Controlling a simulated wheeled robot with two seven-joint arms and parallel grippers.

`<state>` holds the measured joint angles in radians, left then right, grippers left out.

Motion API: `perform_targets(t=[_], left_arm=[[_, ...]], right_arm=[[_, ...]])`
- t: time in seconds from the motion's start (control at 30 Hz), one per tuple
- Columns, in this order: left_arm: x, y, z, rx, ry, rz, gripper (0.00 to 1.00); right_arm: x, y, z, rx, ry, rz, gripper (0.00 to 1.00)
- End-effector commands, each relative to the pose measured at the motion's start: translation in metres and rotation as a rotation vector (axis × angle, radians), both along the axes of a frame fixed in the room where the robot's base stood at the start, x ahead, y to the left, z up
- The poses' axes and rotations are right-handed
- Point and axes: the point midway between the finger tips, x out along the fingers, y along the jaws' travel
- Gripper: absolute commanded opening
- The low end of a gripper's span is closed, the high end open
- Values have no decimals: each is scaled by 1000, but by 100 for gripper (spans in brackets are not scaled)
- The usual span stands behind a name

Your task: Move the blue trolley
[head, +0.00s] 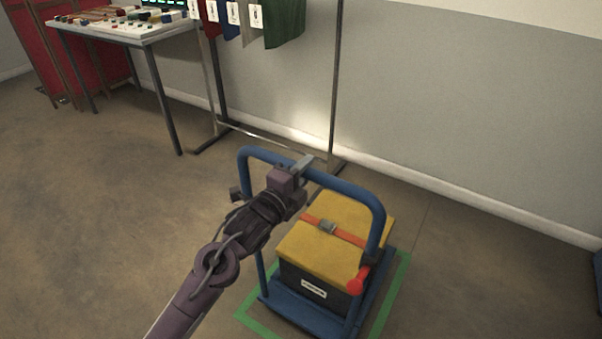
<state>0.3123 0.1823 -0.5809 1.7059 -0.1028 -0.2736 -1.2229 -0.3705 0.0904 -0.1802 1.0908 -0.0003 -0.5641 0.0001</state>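The blue trolley (310,317) stands on the floor at the lower middle of the head view. Its tubular blue handle (345,186) rises on the near-left side of its load. It carries a dark case with a yellow top (333,242) and an orange strap with a buckle. A red knob (357,281) shows by the right leg of the handle. My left gripper (302,164) is at the handle's top bar, with a grey finger across it. The other finger is hidden, so I cannot tell whether it grips. My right gripper is not in view.
Green tape (393,299) marks the floor around the trolley. A clothes rack (337,85) with hanging garments stands behind it by the grey wall. A table (140,38) with small items stands at the back left, near a red folding screen (75,60). The left floor is clear.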

Motion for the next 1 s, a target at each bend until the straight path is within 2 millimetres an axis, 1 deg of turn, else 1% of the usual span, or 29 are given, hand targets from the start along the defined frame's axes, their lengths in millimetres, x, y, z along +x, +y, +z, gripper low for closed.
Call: perform_targets(t=[0.03,0.13,0.17,1.0], left_arm=[[0,0,0,-1,-1,0,16],[0,0,0,-1,-1,0,2],[0,0,1,-1,-1,0,0],[0,0,1,0,-4,0,0]], right_arm=[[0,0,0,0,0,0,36],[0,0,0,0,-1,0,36],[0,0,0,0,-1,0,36],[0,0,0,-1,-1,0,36]])
